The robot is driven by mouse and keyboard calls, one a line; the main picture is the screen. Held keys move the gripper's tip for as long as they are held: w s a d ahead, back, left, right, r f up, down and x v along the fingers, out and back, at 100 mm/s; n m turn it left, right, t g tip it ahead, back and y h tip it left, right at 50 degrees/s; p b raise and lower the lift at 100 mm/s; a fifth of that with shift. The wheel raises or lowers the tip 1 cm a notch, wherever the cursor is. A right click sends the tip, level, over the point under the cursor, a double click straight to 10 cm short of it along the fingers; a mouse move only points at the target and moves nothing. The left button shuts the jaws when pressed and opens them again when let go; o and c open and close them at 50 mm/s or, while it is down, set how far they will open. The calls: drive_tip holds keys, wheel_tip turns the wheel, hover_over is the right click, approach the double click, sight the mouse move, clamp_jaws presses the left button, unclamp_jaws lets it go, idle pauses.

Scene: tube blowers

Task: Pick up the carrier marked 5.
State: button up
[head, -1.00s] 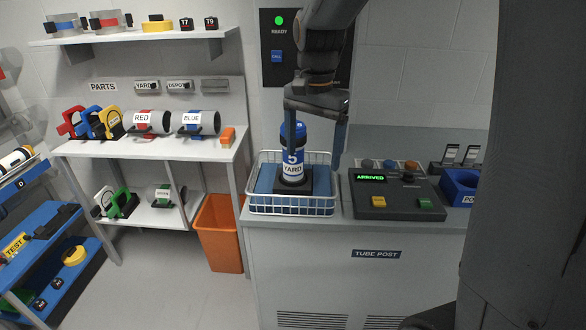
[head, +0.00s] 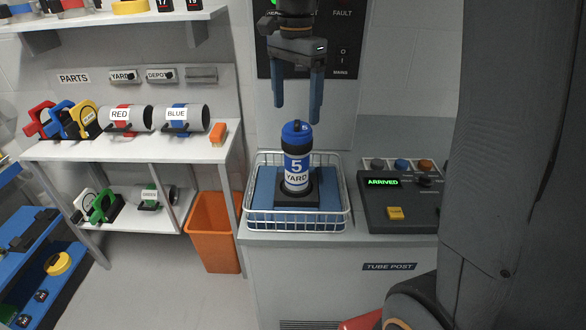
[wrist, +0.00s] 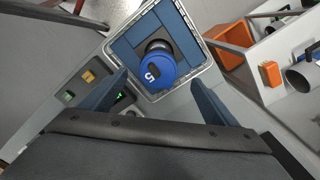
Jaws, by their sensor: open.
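The carrier marked 5 (head: 297,163) has a blue cap and a white label reading 5 YARD. It stands upright in a dark holder on the blue pad inside a white wire basket (head: 253,222), on the tube post cabinet. My gripper (head: 297,112) is open and empty, pointing down just above the cap. In the wrist view, the carrier's blue cap (wrist: 150,73) shows a white 5 and lies ahead of the two open fingers (wrist: 160,88). The fingers do not touch it.
A control panel (head: 397,207) with a green ARRIVED display sits right of the basket. An orange bin (head: 213,232) stands on the floor to the left. Shelves at left hold the RED (head: 125,118) and BLUE (head: 180,118) carriers.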

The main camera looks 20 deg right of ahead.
sight(297, 130)
drive_tip(key=shift+d+f+p, duration=0.2)
drive_tip(key=shift+f+p, duration=1.2)
drive_tip(key=shift+f, duration=2.4)
